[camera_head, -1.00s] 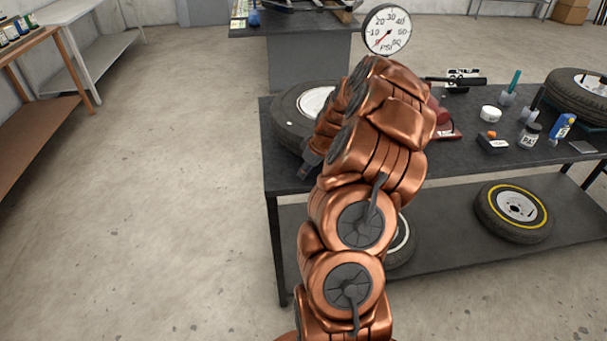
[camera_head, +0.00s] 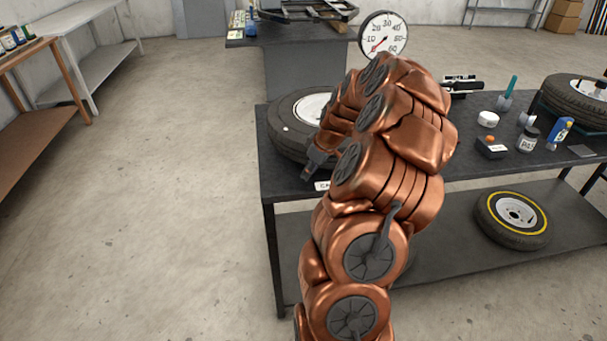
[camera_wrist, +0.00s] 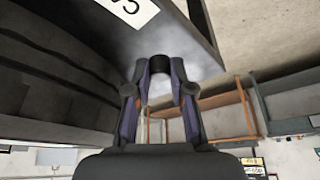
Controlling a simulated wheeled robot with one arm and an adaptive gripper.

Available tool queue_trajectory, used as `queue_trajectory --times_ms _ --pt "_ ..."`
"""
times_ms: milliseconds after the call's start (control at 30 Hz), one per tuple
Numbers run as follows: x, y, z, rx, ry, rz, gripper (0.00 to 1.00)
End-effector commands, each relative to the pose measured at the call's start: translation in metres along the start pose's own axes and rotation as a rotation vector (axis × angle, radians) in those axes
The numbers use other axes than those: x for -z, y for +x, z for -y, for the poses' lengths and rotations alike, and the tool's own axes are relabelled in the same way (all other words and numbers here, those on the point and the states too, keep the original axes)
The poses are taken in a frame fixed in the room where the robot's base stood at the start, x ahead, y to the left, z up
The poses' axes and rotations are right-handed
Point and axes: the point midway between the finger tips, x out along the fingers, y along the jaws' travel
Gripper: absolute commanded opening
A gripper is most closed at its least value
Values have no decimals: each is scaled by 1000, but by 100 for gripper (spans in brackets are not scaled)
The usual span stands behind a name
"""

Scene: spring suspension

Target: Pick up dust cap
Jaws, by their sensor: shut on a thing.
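My gripper (camera_wrist: 159,75) is in the middle of the wrist view, its fingers closed around a small dark round piece (camera_wrist: 158,63) at the tips. I take this piece to be the dust cap; the fingers hide much of it. In the head view my gripper (camera_head: 309,174) points down at the near left edge of the dark workbench (camera_head: 285,185), beside the tire (camera_head: 284,138). The cap cannot be made out there. Whether the held piece touches the bench top is unclear.
The tire fills the left of the wrist view. A white label (camera_head: 322,186) is at the bench edge by my gripper. A pressure gauge (camera_head: 383,36) stands behind my arm. A white tub (camera_head: 488,119), a jar (camera_head: 528,138) and a second tire (camera_head: 577,97) are at the right.

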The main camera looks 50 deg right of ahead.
Motion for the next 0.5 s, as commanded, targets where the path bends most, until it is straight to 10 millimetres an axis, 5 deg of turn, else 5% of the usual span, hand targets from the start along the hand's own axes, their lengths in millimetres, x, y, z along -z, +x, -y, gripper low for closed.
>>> queue_trajectory --times_ms 500 --pt "-95 -48 10 -1 4 -4 4"
